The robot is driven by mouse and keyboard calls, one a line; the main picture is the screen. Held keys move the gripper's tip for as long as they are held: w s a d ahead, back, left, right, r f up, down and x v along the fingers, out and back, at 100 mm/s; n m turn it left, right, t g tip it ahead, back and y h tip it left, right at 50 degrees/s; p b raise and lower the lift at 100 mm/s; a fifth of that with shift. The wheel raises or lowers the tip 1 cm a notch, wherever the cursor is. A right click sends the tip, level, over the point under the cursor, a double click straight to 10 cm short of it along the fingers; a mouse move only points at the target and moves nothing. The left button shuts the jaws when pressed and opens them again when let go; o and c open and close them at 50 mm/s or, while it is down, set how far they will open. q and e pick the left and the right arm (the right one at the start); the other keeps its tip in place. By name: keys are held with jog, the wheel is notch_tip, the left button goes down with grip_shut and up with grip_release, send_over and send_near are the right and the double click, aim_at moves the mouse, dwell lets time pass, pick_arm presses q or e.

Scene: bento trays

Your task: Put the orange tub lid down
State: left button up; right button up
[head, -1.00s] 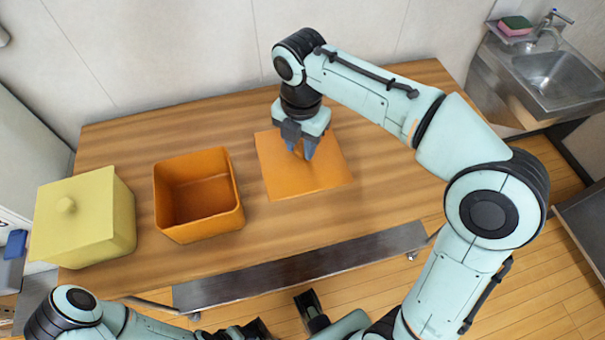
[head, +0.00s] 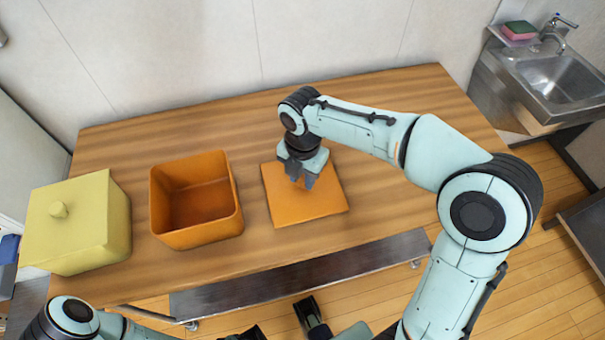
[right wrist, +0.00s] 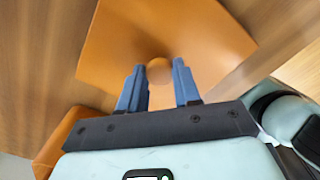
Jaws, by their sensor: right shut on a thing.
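The orange tub lid (head: 318,207) is a flat square plate with a small round knob (right wrist: 159,71). My right gripper (head: 305,182) is above the middle of the lid, pointing down, shut on the knob. In the right wrist view, its blue fingers (right wrist: 160,88) stand on either side of the knob. The lid lies level at or just above the table; I cannot tell whether it touches. The open, empty orange tub (head: 197,240) stands to its left, apart from it.
A yellow tub with its lid on (head: 85,235) stands at the table's left end. The wooden table (head: 400,110) is clear behind and to the right of the orange lid. A metal sink (head: 560,75) with a sponge (head: 519,30) beside it is at the far right.

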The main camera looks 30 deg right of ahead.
aim_at(302, 179)
jog(key=shift+f, duration=0.15)
jog(key=o, duration=1.1)
jog(key=shift+c, duration=0.2)
notch_tip(302, 179, up, 12)
jog(key=p, duration=0.2)
jog(key=shift+r+p, duration=0.2)
jog(key=shift+p, duration=0.15)
